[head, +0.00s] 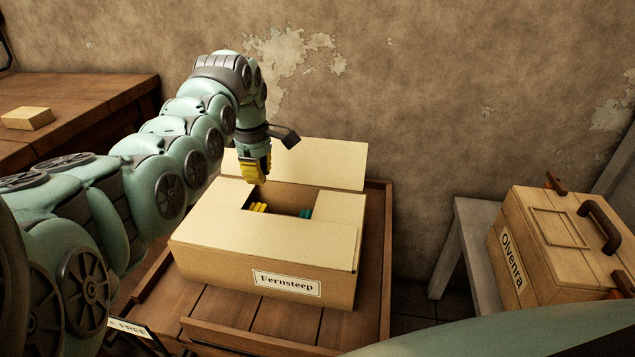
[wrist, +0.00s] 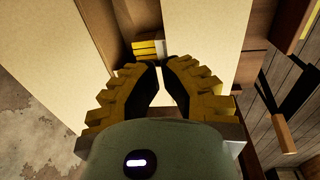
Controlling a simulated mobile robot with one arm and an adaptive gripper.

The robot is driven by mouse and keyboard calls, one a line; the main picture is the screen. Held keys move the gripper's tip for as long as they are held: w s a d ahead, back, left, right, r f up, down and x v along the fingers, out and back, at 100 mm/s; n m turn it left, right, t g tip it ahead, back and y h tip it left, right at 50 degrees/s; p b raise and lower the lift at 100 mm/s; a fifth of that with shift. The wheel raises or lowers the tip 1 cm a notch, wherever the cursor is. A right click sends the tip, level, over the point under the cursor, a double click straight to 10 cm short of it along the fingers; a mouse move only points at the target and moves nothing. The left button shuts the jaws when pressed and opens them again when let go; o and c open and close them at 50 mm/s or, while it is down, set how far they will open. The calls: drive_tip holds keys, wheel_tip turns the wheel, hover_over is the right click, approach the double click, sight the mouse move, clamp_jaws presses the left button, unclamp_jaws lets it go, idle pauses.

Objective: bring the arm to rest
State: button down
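My gripper (head: 256,172) hangs from my arm just above the opening of a cardboard box labelled "Fernsteep" (head: 215,254), pointing down. In the wrist view, the yellow toothed fingers of my gripper (wrist: 158,66) curve in until their dark tips almost meet. Only a narrow gap shows between them, and nothing is held. Yellow pieces (head: 259,207) and teal pieces (head: 306,213) lie inside the box. The yellow pieces also show beyond the fingertips in the wrist view (wrist: 147,48).
The box stands on a slatted wooden table (head: 285,321), its back flap raised behind my gripper. A wooden case labelled "Olvenra" (head: 556,240) sits on a grey stand (head: 452,246) at right. A small block (head: 28,118) lies on the left bench (head: 90,97). A wall rises behind.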

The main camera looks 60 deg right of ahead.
drive_tip(key=shift+r, duration=2.35)
